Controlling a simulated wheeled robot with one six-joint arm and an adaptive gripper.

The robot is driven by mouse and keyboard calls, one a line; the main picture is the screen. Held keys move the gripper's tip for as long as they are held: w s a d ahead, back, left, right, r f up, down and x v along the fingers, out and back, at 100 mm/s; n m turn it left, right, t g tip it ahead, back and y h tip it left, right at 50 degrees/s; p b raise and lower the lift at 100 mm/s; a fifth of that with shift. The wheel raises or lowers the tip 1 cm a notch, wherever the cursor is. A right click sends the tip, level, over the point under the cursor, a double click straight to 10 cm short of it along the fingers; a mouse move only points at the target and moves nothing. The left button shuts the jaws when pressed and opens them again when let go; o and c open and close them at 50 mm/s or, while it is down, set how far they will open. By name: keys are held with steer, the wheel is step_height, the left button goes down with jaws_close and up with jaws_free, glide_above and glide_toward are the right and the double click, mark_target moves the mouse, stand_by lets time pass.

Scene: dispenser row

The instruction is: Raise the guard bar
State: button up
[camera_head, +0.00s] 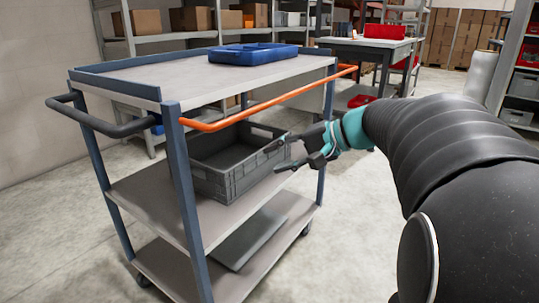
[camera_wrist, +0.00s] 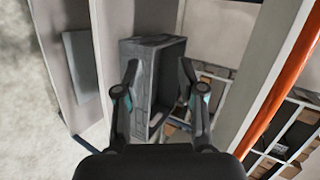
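The guard bar is an orange rail (camera_head: 265,104) running along the near long side of a grey and blue cart, a little below the level of its top. In the wrist view the orange bar (camera_wrist: 292,72) crosses the right side, away from my fingers. My gripper (camera_head: 274,158) is open, below the bar and in front of the grey crate (camera_head: 218,186). I cannot tell whether the fingertips touch the crate.
The crate stands on the cart's middle shelf (camera_head: 150,203). A blue tray (camera_head: 253,53) lies on the cart's top. A flat grey panel (camera_head: 250,238) lies on the bottom shelf. A workbench (camera_head: 365,45) and shelving stand behind. The floor left of the cart is clear.

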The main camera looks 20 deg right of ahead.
steer(key=s+d+f+g+h+p, duration=0.1)
steer(key=s+d+f+g+h, duration=0.15)
steer(key=s+f+h, duration=0.55)
steer(key=s+a+n+h+p, duration=0.1)
steer(key=s+a+n+p, duration=0.3)
steer(key=s+a+n, duration=0.3)
steer(key=s, duration=0.5)
steer(key=shift+s+f+h, duration=0.3)
steer(key=shift+s+f, duration=0.05)
steer(key=shift+f, duration=0.05)
steer(key=shift+t, duration=0.25)
